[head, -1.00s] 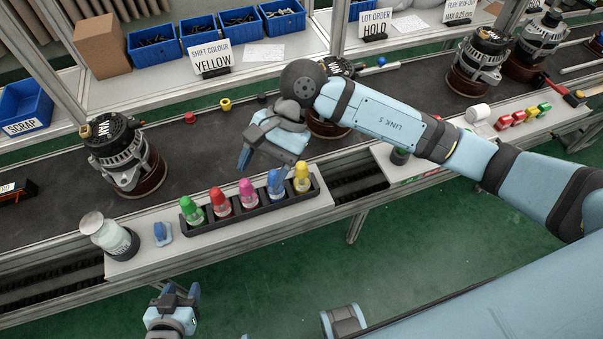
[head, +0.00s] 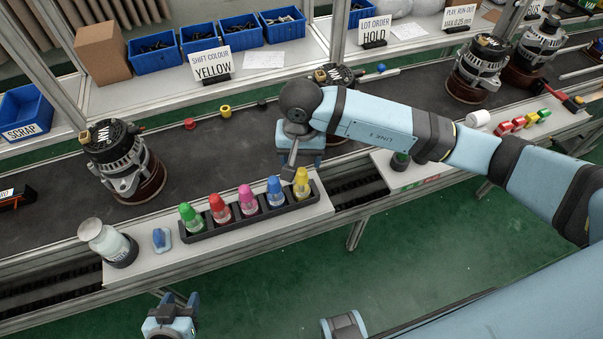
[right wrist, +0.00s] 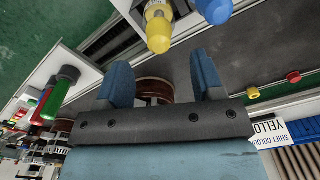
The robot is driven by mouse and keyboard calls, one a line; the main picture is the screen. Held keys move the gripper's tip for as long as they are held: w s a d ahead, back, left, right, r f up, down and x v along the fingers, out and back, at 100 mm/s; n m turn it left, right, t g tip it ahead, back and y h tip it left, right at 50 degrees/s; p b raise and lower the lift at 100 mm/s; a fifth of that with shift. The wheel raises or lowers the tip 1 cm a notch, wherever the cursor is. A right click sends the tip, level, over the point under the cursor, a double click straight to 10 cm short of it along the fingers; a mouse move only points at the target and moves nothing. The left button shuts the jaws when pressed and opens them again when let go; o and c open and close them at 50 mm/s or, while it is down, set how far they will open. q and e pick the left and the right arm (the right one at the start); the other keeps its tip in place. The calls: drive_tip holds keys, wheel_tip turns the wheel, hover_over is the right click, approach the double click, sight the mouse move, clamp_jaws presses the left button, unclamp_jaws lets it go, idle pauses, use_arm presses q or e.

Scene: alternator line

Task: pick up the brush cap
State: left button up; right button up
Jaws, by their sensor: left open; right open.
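A rack (head: 240,224) on the near ledge holds a row of small bottles with pointed caps: green (head: 187,213), red (head: 217,204), pink (head: 247,196), blue (head: 275,186) and yellow (head: 302,180). I cannot tell from the frames which cap is meant by the brush cap. My right gripper (head: 290,167) is open and empty, just behind the blue and yellow bottles. In the right wrist view, the yellow cap (right wrist: 158,32) lies beyond the open fingers (right wrist: 162,80), apart from them, with the blue cap (right wrist: 215,9) beside it. My left gripper (head: 175,300) is open, low in front of the ledge.
A jar (head: 108,241) and a small blue item (head: 161,239) stand left of the rack. Alternators (head: 122,158) stand on the dark belt, with small red (head: 189,124) and yellow (head: 225,111) pieces. A sign (head: 212,65) reads "SHIFT COLOUR YELLOW".

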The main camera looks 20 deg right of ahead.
sight(302, 170)
wheel_tip(302, 170, down, 5)
drive_tip(key=shift+p, duration=0.5)
drive_tip(key=c, duration=1)
